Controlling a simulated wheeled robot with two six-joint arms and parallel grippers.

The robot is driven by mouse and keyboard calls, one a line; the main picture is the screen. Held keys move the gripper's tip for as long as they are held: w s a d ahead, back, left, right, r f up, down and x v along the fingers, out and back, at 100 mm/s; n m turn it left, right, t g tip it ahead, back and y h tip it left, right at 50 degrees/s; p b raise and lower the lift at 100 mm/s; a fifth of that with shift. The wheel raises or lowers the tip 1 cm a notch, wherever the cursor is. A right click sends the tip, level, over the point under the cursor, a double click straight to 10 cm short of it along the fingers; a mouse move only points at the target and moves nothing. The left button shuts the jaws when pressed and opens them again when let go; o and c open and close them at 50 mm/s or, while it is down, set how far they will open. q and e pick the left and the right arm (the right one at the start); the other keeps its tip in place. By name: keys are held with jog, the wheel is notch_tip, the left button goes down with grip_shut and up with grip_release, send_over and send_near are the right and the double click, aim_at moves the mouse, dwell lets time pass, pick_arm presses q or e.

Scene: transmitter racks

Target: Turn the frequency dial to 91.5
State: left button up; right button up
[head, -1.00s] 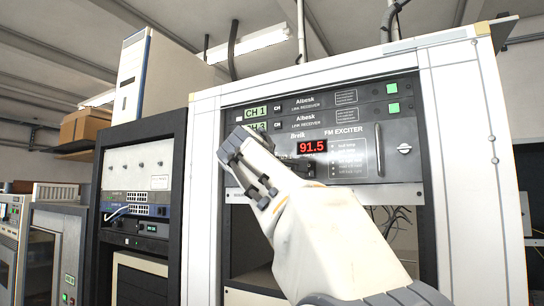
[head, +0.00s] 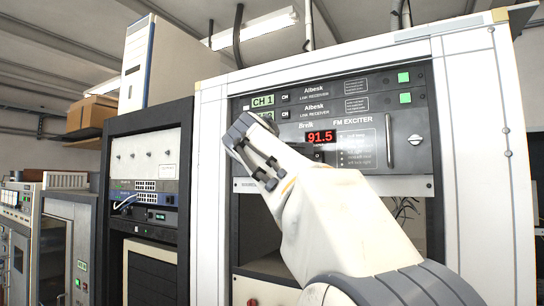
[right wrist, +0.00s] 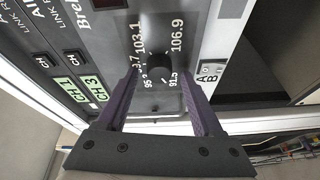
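The FM exciter (head: 365,140) is a dark panel in the white rack, and its red display (head: 319,137) reads 91.5. In the right wrist view, the frequency dial (right wrist: 157,62) is a round black knob ringed by printed numbers, among them 91.5, 103.1 and 106.9. I cannot make out its pointer mark. My right gripper (right wrist: 159,78) is open, with its two purple fingers on either side of the dial and a gap showing at each side. In the head view my right arm hides the dial. My left gripper is not in view.
Two link receivers (head: 330,108) sit above the exciter in the white rack (head: 480,120). A vertical handle (head: 389,142) stands at the exciter's right. A dark rack (head: 180,140) is at the left. The bay below the exciter is largely open, with some cables.

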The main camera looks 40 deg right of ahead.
jog(key=b+v, duration=0.5)
jog(key=v, duration=0.5)
jog(key=shift+s, duration=0.4)
